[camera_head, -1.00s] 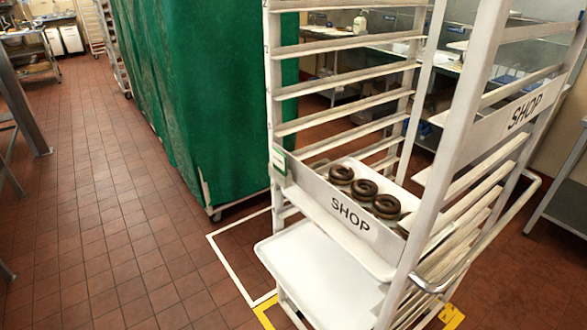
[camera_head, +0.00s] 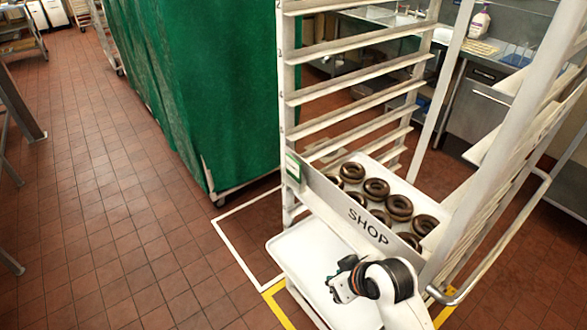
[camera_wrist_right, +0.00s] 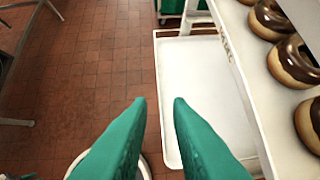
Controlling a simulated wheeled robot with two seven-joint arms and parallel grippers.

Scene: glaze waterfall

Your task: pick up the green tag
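The green tag (camera_head: 293,167) is a small white card with green on it, on the front left post of the white rack, at the left end of the SHOP panel in the head view. I cannot make it out in the right wrist view. My right gripper (camera_head: 338,286) is below and to the right of the tag, over the lower white tray. In the right wrist view its two green fingers (camera_wrist_right: 159,100) stand apart with nothing between them. My left gripper is not in view.
The white rack (camera_head: 362,95) holds a tray of chocolate-glazed doughnuts (camera_head: 377,189) behind the SHOP panel (camera_head: 345,208). An empty white tray (camera_head: 300,262) sticks out below. A green-covered rack (camera_head: 215,90) stands behind left.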

